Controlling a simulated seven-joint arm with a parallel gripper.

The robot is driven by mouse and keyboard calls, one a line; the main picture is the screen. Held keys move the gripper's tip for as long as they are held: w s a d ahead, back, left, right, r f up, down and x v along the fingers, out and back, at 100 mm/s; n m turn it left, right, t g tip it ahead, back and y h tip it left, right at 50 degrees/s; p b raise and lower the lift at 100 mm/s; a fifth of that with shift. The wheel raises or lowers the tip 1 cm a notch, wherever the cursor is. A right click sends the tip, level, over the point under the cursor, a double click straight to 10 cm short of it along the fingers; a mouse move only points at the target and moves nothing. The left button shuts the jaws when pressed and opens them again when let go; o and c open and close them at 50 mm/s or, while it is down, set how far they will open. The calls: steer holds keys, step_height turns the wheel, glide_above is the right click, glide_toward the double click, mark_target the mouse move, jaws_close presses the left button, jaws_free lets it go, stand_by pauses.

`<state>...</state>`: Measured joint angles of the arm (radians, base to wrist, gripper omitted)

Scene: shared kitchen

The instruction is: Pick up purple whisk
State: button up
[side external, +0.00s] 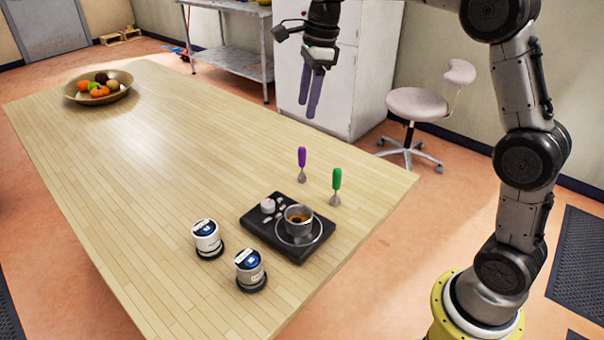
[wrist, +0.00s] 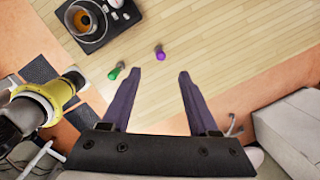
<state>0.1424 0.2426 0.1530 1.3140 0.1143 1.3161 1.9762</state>
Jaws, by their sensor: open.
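The purple whisk (side external: 302,159) stands upright on the wooden table, handle up and metal head down, near the table's right edge. In the wrist view its purple handle (wrist: 160,52) shows from above, beyond the fingertips and between their lines. A green-handled whisk (side external: 336,182) stands upright close by, to its right; in the wrist view the green one (wrist: 115,72) is to the left of the purple one. My gripper (side external: 309,108) is open and empty, high above the table, apart from both whisks. Its two purple-grey fingers (wrist: 160,75) are spread in the wrist view.
A black hot plate (side external: 265,240) with a metal pot (side external: 298,219) stands in front of the whisks. Two white-and-blue cans (side external: 207,236) (side external: 250,268) stand left of it. A fruit bowl (side external: 72,98) sits at the far end. The middle of the table (side external: 170,130) is clear.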

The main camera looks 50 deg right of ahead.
glide_above(300, 162)
steer(key=d, duration=0.1)
steer(key=shift+g, duration=0.3)
steer(key=f, duration=1.1)
steer(key=shift+d, duration=0.2)
steer(key=shift+w+a+f, duration=0.1)
steer(key=shift+a+f, duration=0.1)
steer(key=shift+f, duration=1.35)
steer(key=shift+w+a+f, duration=0.1)
steer(key=shift+a+f, duration=0.05)
steer(key=shift+f, duration=1.35)
jaws_close()
